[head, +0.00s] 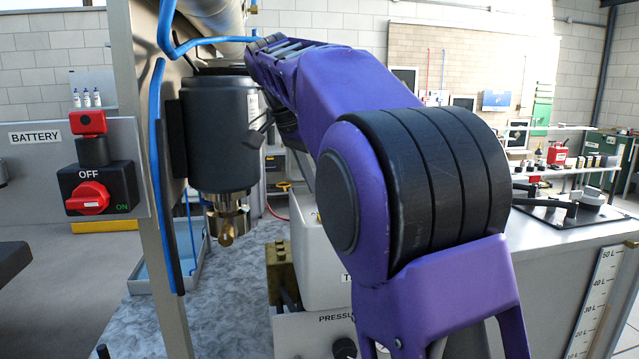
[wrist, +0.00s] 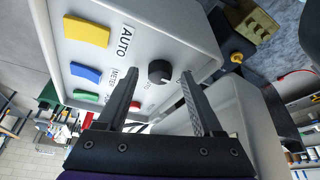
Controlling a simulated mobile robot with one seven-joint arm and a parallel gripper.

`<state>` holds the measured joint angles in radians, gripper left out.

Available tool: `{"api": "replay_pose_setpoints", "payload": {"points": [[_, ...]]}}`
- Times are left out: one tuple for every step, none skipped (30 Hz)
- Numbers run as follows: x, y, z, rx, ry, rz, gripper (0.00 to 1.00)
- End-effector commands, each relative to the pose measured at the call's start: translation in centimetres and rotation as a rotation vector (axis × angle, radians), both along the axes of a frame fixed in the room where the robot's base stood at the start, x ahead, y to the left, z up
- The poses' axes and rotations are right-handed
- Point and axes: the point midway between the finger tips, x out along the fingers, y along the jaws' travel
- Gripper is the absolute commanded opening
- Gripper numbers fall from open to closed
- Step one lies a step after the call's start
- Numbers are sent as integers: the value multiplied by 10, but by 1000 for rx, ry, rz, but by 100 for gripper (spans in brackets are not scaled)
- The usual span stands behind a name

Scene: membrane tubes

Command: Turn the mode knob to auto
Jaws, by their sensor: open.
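A round black knob (wrist: 160,72) is on the face of a light grey panel (wrist: 190,28) in the wrist view. A label reading AUTO (wrist: 125,40) is to its upper left, and other labels near the knob are too small to read. A white mark shows on the knob, but I cannot tell which setting it points to. My gripper (wrist: 160,77) is open, its two black fingers on either side of the knob in the picture. I cannot tell whether they touch it. In the head view, my purple arm hides the gripper and the knob.
In the head view, a red battery switch (head: 88,198) is at left, a black cylindrical housing (head: 218,135) hangs left of my arm, and a brass-coloured block (head: 281,266) is below.

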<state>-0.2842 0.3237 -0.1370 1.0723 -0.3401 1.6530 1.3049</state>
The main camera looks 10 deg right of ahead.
Motion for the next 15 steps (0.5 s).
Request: {"api": "replay_pose_setpoints", "payload": {"points": [[0,0,1,0,0,0,68],[0,1,2,0,-1,0,68],[0,1,4,-1,-1,0,68],[0,2,6,-1,-1,0,68],[-1,3,9,-1,-1,0,68],[-1,5,13,0,-2,1,68],[-2,7,17,0,-3,1,68],[-2,9,21,0,-2,1,68],[-3,11,26,0,-3,1,68],[-3,12,30,0,-3,1,68],[-4,14,34,0,-3,1,68],[-5,16,40,-1,-3,1,68],[-6,17,44,0,-2,1,68],[-6,19,47,0,-3,1,68],[-7,20,51,-1,-1,0,68]]}}
